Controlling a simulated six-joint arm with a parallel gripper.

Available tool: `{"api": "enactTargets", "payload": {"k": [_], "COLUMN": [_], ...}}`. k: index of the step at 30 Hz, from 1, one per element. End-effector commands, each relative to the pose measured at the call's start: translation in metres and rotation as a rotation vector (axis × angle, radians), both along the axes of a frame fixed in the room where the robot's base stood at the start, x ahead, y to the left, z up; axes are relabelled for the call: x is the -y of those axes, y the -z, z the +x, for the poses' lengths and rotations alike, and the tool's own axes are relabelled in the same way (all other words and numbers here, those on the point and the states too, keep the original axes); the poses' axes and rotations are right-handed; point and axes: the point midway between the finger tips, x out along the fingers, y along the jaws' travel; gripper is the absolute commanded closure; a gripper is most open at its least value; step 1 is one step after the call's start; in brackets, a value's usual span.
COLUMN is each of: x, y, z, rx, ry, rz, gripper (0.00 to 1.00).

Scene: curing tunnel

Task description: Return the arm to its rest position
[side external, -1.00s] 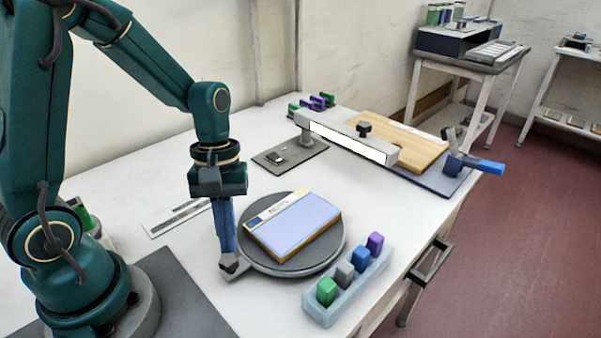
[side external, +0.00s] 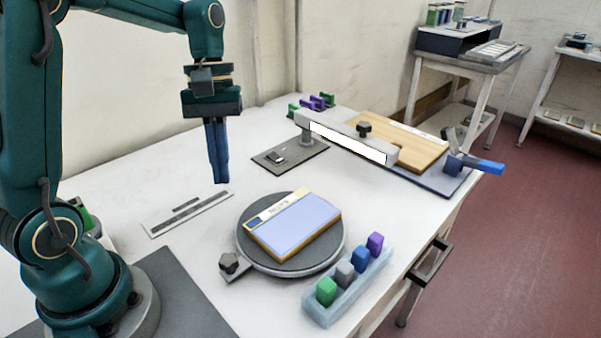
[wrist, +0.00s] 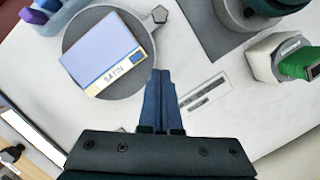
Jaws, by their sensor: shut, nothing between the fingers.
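My gripper (side external: 219,182) hangs pointing down in the side external view, above the white table and left of the round turntable. Its blue fingers are together with nothing between them. In the wrist view the shut fingers (wrist: 160,75) point toward the table between the turntable (wrist: 72,35) and a flat ruler-like plate (wrist: 204,93). My gripper touches nothing. A block with a lilac top (side external: 292,225) lies on the dark turntable (side external: 260,260). The dark knob (side external: 229,262) at the turntable's left edge is clear of my fingers.
A pale rack (side external: 335,300) with several coloured blocks stands at the front right. A lit white bar (side external: 345,142) spans toward a wooden board (side external: 425,152) at the back. The ruler-like plate (side external: 187,213) lies flat. A green-topped item (wrist: 298,62) shows right in the wrist view.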

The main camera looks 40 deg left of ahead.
Motion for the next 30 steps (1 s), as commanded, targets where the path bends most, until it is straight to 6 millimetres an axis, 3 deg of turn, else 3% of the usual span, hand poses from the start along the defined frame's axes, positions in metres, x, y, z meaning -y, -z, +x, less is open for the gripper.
{"api": "enactTargets", "payload": {"k": [5,10,15,24,30], "x": [0.008,0.03,0.047,0.06,0.058], "y": [-0.018,-0.043,-0.053,-0.043,-0.026], "z": [0.0,-0.019,-0.044,-0.079,-0.082], "rx": [0.056,0.181,0.345,0.615,0.673], "ry": [0.039,0.145,0.317,0.652,0.81], "rz": [0.02,0.069,0.13,0.249,0.311], "gripper": [1.0,1.0,1.0,1.0,1.0]}}
